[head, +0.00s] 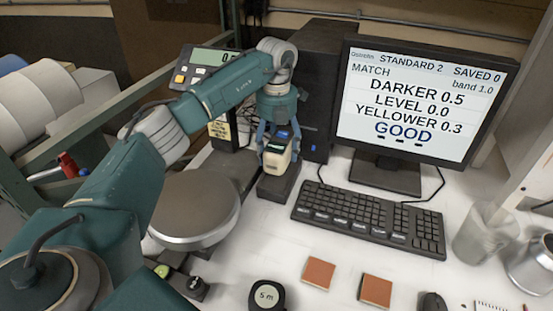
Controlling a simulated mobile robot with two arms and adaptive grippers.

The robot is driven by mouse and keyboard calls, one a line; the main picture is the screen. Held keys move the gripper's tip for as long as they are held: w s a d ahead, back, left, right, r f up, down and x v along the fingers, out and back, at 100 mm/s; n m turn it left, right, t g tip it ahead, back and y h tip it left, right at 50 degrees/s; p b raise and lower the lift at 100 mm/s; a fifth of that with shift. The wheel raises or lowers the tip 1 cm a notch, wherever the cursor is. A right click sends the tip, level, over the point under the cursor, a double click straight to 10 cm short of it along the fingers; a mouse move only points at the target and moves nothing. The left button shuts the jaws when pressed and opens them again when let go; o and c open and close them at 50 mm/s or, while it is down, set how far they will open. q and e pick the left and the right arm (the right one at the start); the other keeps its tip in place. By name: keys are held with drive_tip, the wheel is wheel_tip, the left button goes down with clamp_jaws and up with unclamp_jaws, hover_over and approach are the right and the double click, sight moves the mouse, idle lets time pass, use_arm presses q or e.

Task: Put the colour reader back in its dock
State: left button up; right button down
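The colour reader (277,160) is a small cream block with a dark and blue top, upright at the back middle of the bench in the head view. My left gripper (279,140) points down over it, with its teal fingers on either side of the reader's upper part, and looks shut on it. The dock (275,188) is a dark block directly under the reader. The reader's lower end meets the dock in the picture; I cannot tell whether it is fully seated or slightly above. My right gripper is not in view.
A scale with a round pan (195,212) stands left of the dock, its display (205,66) behind my arm. A keyboard (370,215) and monitor (425,105) are to the right. Two brown tiles (318,273) (375,290) and a round gauge (266,296) lie in front.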

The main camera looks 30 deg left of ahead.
use_arm(q)
wheel_tip(320, 180, down, 3)
drive_tip(key=shift+f+p, duration=0.1)
drive_tip(key=shift+p, duration=0.35)
drive_tip(key=shift+f, duration=0.4)
drive_tip(key=shift+f, duration=0.1)
drive_tip(key=o, duration=1.9)
